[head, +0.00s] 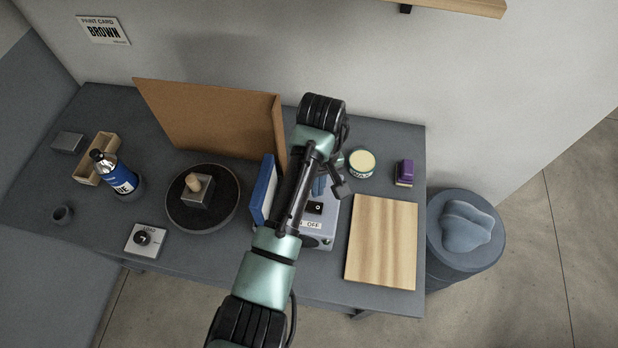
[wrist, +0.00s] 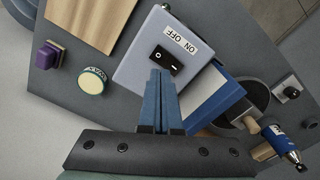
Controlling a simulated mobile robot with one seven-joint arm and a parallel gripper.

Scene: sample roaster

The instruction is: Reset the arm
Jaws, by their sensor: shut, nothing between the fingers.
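My arm reaches from the bottom of the head view over the table. My gripper shows in the wrist view (wrist: 161,74), with its two blue fingers together and nothing between them. The fingertips appear close to a black rocker switch (wrist: 167,63) on a light grey-blue box (wrist: 137,72) labelled ON and OFF; I cannot tell if they touch. In the head view the box (head: 318,240) is partly hidden by my arm, and its switch (head: 314,207) shows beside it.
A brown board (head: 210,118) stands behind a round dark turntable (head: 195,222). A blue bottle (head: 120,178), wooden tray (head: 84,178) and dial box (head: 146,239) are left. A wax tin (head: 362,162), purple-topped block (head: 404,172), wooden board (head: 382,240) and lidded bin (head: 440,235) are right.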

